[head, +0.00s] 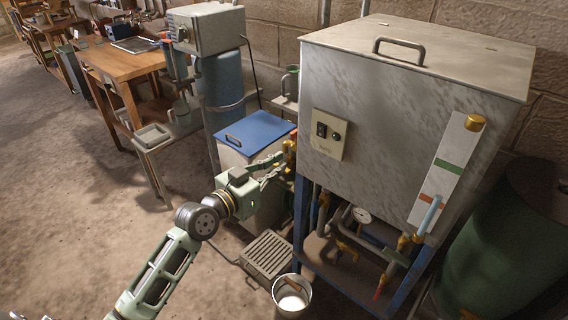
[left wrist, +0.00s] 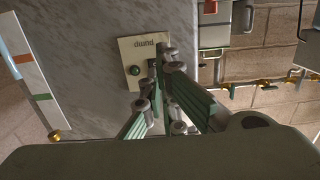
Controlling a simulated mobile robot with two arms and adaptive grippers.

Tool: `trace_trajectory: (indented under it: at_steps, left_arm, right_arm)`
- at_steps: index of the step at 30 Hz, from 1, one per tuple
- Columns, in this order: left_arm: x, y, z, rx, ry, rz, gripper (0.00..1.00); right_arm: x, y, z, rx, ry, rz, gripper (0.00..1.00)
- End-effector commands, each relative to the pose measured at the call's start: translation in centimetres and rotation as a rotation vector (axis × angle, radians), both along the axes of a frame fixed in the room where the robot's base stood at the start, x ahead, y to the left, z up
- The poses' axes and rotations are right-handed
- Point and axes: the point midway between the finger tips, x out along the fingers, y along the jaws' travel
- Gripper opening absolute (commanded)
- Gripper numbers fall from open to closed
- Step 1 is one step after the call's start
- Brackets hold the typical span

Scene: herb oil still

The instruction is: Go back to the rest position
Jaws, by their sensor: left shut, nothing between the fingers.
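My left arm reaches in from the lower left in the head view, and my left gripper (head: 290,152) is beside the left edge of the large grey metal tank (head: 400,90). In the left wrist view the gripper's fingers (left wrist: 160,66) are together and empty. They overlap the small beige panel (left wrist: 140,52), seen upside down with a "pump" label and a green button; I cannot tell if they touch it. The panel also shows in the head view (head: 331,134) with a dark switch and a knob. My right gripper is not in view.
A white bucket (head: 291,296) and a floor grate (head: 267,255) lie below the arm. A blue-lidded box (head: 256,130) stands behind the gripper. A green barrel (head: 510,250) is at right, a wooden table (head: 125,62) at back left.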

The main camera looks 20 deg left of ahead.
Motion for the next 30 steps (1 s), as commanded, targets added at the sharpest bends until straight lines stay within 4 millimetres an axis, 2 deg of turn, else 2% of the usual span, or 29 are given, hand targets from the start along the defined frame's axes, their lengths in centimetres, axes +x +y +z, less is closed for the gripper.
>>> trace_trajectory:
  at_steps: [6, 15, 18, 20, 23, 24, 26, 27, 29, 30]
  left_arm:
    - [-0.2, 0.1, 0.0, -0.001, -0.001, 0.000, 0.00]
    - [-0.1, 0.1, -0.1, -0.001, 0.001, 0.001, 0.00]
    - [0.0, 0.4, -1.5, -0.001, 0.026, 0.013, 0.00]
    - [0.0, 0.8, -3.7, 0.001, 0.063, 0.031, 0.00]
    - [-0.2, 1.9, -9.5, 0.009, 0.160, 0.076, 0.00]
    - [-0.6, 2.3, -12.5, 0.014, 0.209, 0.097, 0.00]
    - [-1.5, 2.9, -17.0, 0.025, 0.284, 0.127, 0.00]
    - [-2.4, 3.3, -20.0, 0.036, 0.333, 0.145, 0.00]
    - [-3.9, 3.7, -24.3, 0.051, 0.406, 0.170, 0.00]
    - [-5.1, 3.9, -27.2, 0.062, 0.456, 0.184, 0.00]
  right_arm:
    - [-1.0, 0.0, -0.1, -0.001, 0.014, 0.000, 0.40]
    - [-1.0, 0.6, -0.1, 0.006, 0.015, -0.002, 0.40]
    - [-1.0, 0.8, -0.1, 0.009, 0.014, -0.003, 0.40]
    - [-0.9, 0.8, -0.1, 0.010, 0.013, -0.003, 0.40]
    - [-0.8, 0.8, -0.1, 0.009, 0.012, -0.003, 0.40]
    - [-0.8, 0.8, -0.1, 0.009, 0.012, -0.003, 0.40]
    - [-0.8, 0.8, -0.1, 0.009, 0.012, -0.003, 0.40]
    - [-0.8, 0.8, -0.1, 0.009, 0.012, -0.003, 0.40]
    - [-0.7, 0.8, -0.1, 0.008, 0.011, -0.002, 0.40]
    - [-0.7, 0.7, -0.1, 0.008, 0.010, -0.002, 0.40]
